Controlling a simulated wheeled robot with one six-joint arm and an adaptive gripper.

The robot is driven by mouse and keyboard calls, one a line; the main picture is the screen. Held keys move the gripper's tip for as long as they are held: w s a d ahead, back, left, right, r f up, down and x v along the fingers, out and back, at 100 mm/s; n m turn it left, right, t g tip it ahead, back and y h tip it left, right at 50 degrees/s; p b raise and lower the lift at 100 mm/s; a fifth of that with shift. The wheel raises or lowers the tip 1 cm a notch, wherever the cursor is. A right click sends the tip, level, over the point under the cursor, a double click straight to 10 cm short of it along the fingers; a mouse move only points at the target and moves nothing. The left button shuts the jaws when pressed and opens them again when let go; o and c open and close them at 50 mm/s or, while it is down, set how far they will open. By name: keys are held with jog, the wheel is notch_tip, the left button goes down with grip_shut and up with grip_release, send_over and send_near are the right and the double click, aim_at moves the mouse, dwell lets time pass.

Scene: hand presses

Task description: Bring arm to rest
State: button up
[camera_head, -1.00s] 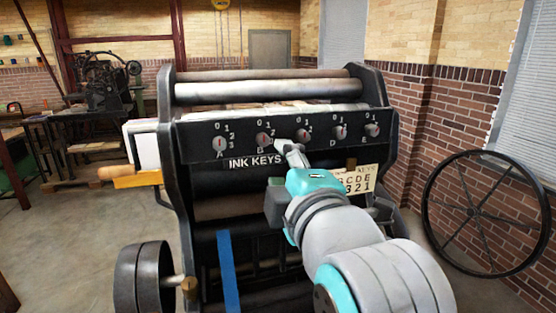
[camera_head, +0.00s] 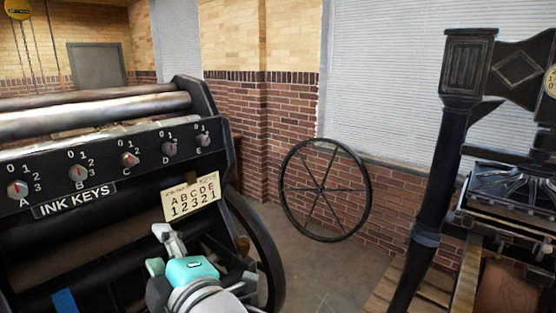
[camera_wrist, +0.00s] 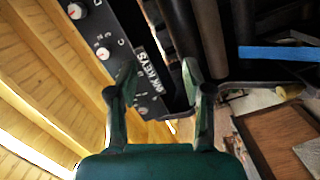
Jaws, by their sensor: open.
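The press's black ink-key panel (camera_head: 128,186) carries a row of red-marked knobs lettered A to E, with knob A (camera_head: 18,188) at the left and knob E (camera_head: 203,139) at the right. A card (camera_head: 190,197) reading ABCDE over 12321 hangs below the panel's right end. My gripper (camera_head: 160,250) is open and empty. In the head view it shows below the panel, just below and left of the card. In the wrist view the two fingers (camera_wrist: 160,78) stand apart with the tilted panel (camera_wrist: 105,28) behind them; I see no contact.
A large black spoked wheel (camera_head: 325,190) stands by the brick wall at the right. Another dark press (camera_head: 465,70) with a slatted wooden base stands at the far right. Bare floor (camera_head: 320,268) lies between the presses. A blue strip (camera_head: 64,301) shows on the ink-key press.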

jog(key=d+f+m+t+h, duration=0.1)
jog(key=d+f+m+h, duration=0.15)
jog(key=d+f, duration=0.5)
jog(key=d+f+m+t+h, duration=0.1)
jog(key=d+f+m, duration=0.3)
jog(key=f, duration=0.6)
jog(key=s+d+f+m+h, duration=0.3)
jog(key=s+d+f+m, duration=0.4)
jog(key=d+f, duration=0.55)
jog(key=s+d+f+m+h, duration=0.2)
jog(key=s+d+f, duration=0.15)
jog(key=s, duration=0.35)
jog(key=s+d+f+m+h, duration=0.1)
jog(key=s+d+f+m, duration=0.15)
jog(key=s+d, duration=0.3)
jog(key=s+d+m+h, duration=0.1)
jog(key=s+d+m, duration=0.1)
jog(key=s, duration=0.6)
jog(key=s+d+m+h, duration=0.1)
jog(key=s+m, duration=0.1)
jog(key=s, duration=0.6)
jog(key=shift+d+r, duration=0.4)
jog(key=shift+h, duration=0.25)
dwell(1.5)
